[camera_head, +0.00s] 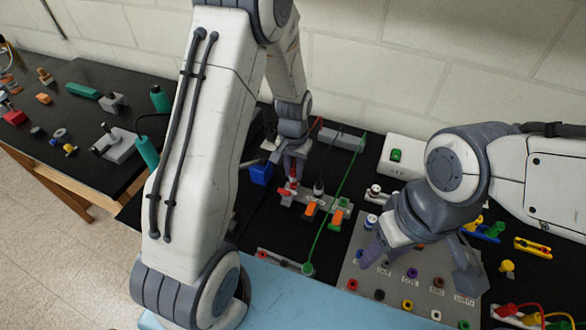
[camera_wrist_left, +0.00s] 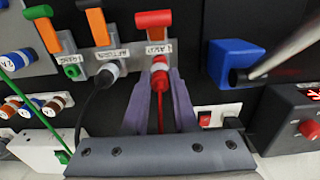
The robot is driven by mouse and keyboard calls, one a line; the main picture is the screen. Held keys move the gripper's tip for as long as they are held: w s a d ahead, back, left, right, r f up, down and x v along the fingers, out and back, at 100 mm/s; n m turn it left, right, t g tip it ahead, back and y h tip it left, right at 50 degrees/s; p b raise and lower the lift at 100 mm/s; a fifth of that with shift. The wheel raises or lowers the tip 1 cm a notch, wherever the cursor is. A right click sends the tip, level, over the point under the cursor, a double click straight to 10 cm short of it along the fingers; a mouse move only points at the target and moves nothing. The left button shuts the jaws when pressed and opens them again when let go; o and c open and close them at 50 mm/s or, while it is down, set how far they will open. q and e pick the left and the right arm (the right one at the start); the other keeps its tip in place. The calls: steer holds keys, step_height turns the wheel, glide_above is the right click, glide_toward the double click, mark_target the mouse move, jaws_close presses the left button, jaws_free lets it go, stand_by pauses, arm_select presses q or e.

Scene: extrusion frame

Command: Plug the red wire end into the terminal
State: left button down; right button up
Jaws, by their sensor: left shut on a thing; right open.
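The red wire end (camera_wrist_left: 159,80) is between the purple fingers of my left gripper (camera_wrist_left: 159,78) in the left wrist view, with the red wire trailing back between them. My left gripper (camera_head: 291,178) is shut on it, close against the terminal block (camera_head: 313,203). The red wire end lines up with the pale socket of the terminal (camera_wrist_left: 157,48) that has a red lever (camera_wrist_left: 153,18). How deep it sits in the socket cannot be told. My right gripper (camera_head: 419,268) is open and empty over the grey socket panel (camera_head: 345,273).
Beside the red-lever terminal, a black cable plug (camera_wrist_left: 106,74) sits at a terminal with an orange lever (camera_wrist_left: 97,24). A green wire (camera_head: 332,208) runs across the board to the right. A blue block (camera_wrist_left: 235,60) stands close beside the left gripper.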

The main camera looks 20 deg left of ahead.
mark_target(294, 171)
arm_select(q)
steer(key=shift+f+b, duration=0.4)
steer(key=shift+f, duration=0.4)
steer(key=shift+p, duration=0.3)
stand_by(1.2)
steer(key=c, duration=0.6)
jaws_free()
step_height(294, 171, up, 11)
steer(key=shift+f+b, duration=0.2)
steer(key=shift+b, duration=0.75)
